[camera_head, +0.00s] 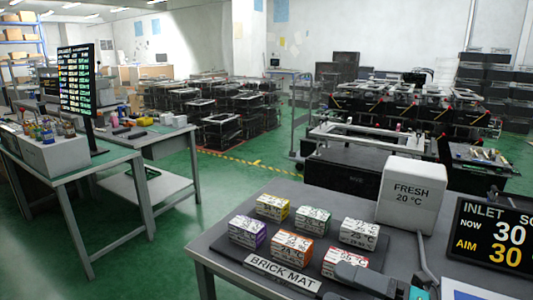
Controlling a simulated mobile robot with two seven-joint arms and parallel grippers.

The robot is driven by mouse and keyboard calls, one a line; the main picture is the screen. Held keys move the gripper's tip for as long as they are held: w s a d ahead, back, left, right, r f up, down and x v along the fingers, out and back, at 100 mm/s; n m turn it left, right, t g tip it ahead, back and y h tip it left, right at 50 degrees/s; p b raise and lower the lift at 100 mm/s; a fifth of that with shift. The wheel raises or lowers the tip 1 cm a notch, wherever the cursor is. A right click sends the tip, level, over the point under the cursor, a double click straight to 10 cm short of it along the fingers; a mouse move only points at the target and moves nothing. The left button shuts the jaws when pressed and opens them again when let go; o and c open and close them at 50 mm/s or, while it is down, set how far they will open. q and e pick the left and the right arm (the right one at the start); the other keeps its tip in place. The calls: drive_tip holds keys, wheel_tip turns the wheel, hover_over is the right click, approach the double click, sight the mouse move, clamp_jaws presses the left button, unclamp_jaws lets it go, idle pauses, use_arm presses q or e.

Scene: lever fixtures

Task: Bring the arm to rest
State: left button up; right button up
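Nothing is visibly held there. My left gripper and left arm are not in view.
Several labelled bricks (290,246) sit on the brick mat (338,233) on the grey table (218,263). A white box marked FRESH 20 °C (408,194) stands behind. A display (495,238) at right reads NOW 30, AIM 30. Another table (95,172) stands at left.

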drive_tip(key=s+d+f+m+t+h+p, duration=0.1)
drive_tip(key=d+f+m+t+h, duration=0.2)
drive_tip(key=f+m+h, duration=0.75)
drive_tip(key=s+d+f+m+t+h+p, duration=0.1)
drive_tip(key=s+d+f+m+t+h, duration=0.15)
drive_tip(key=f+m, duration=0.85)
drive_tip(key=s+f+m+g+h, duration=0.2)
drive_tip(key=s+f+m+g, duration=0.1)
drive_tip(key=s+m, duration=0.3)
drive_tip(key=m+g, duration=0.1)
drive_tip(key=m, duration=0.1)
drive_tip(key=shift+s+a+f+m, duration=0.2)
drive_tip(key=shift+m, duration=0.15)
